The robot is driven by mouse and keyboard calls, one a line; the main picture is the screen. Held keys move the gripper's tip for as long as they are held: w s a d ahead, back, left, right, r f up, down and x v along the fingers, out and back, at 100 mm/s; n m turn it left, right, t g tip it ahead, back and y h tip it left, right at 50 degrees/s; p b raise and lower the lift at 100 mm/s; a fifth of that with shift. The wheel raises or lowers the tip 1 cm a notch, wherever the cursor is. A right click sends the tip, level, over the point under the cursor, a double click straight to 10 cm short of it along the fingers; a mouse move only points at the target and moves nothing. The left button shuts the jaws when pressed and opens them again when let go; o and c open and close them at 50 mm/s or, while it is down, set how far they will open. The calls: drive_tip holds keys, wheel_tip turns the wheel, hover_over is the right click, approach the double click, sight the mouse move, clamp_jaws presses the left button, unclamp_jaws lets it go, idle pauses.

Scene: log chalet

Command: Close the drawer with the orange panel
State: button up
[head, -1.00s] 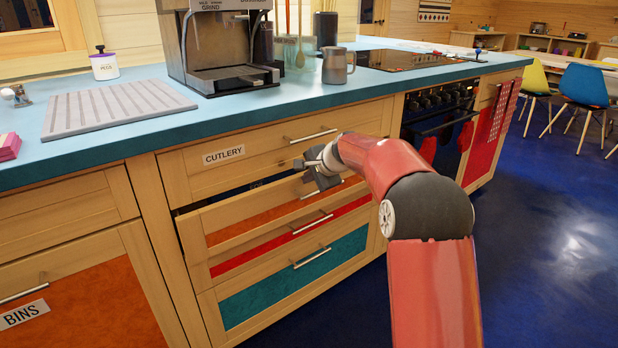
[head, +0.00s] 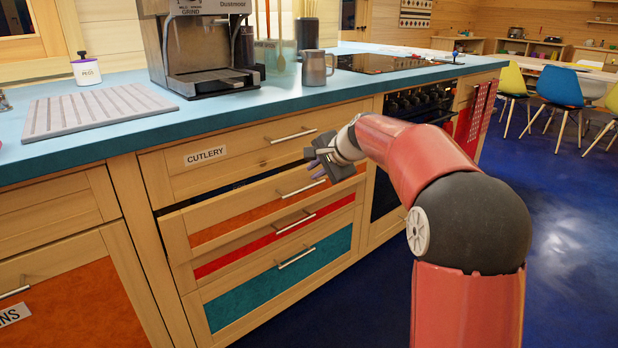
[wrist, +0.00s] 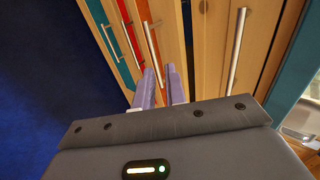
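The drawer with the orange panel (head: 232,224) is second from the top, under the CUTLERY drawer (head: 240,152). It is pulled out, with a dark gap above its front edge. Its bar handle (head: 302,189) faces me. My gripper (head: 317,172) is in front of the drawers at the right end of the orange front, near its upper edge.
Below are a red-panel drawer (head: 240,251) and a teal-panel drawer (head: 270,295). The blue countertop (head: 125,135) overhangs them and holds a coffee machine (head: 205,50) and a metal mug (head: 316,67). An oven (head: 415,105) stands to the right. The blue floor (head: 560,260) at right is clear.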

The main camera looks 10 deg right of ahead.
drive_tip(key=o, duration=0.3)
drive_tip(key=w+f+n+t+b, duration=0.1)
drive_tip(key=f, duration=0.1)
drive_tip(key=w+f+n+t+h+b, duration=0.1)
drive_tip(key=f, duration=0.1)
drive_tip(key=w+f+n+h+b, duration=0.1)
drive_tip(key=f+n, duration=0.1)
drive_tip(key=f, duration=0.1)
drive_tip(key=shift+w+a+t, duration=0.2)
drive_tip(key=shift+a+t, duration=0.05)
drive_tip(key=shift+t, duration=0.15)
drive_tip(key=shift+o, duration=0.2)
drive_tip(key=n+t+h+b, duration=0.9)
drive_tip(key=n+t+b, duration=0.15)
drive_tip(key=n, duration=0.65)
approach(304, 189)
drive_tip(key=w+p, duration=0.1)
drive_tip(key=w, duration=0.2)
drive_tip(key=shift+t, duration=0.35)
drive_tip(key=x, duration=0.7)
drive_tip(key=shift+w+d+r, duration=0.15)
drive_tip(key=shift+w+d, duration=0.15)
drive_tip(key=shift+d, duration=0.1)
clamp_jaws()
